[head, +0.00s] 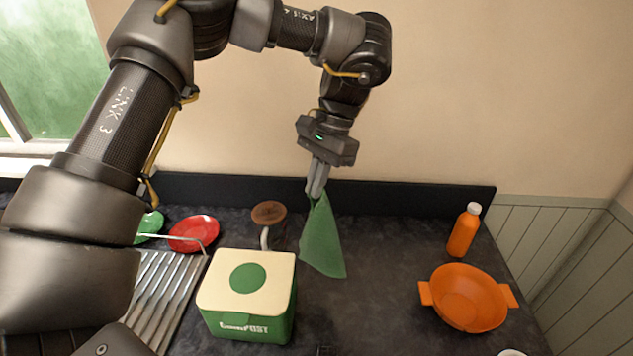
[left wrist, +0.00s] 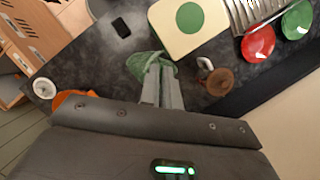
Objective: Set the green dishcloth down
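The green dishcloth (head: 321,240) hangs from my left gripper (head: 316,188), which is shut on its top end. The cloth drapes in a narrow triangle in front of the dark counter, between the compost bin and the back edge. Whether its lower corner touches the counter is hard to tell. In the left wrist view the cloth (left wrist: 140,66) shows bunched beyond the tips of the left gripper (left wrist: 160,75). My right gripper is in neither view.
A green and cream compost bin (head: 247,300) stands left of the cloth, with a brown-topped item (head: 268,213) behind it. An orange colander (head: 466,298) and orange bottle (head: 463,232) stand right. Red plate (head: 194,234) and metal rack (head: 165,295) lie left. Counter (head: 375,265) between cloth and colander is clear.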

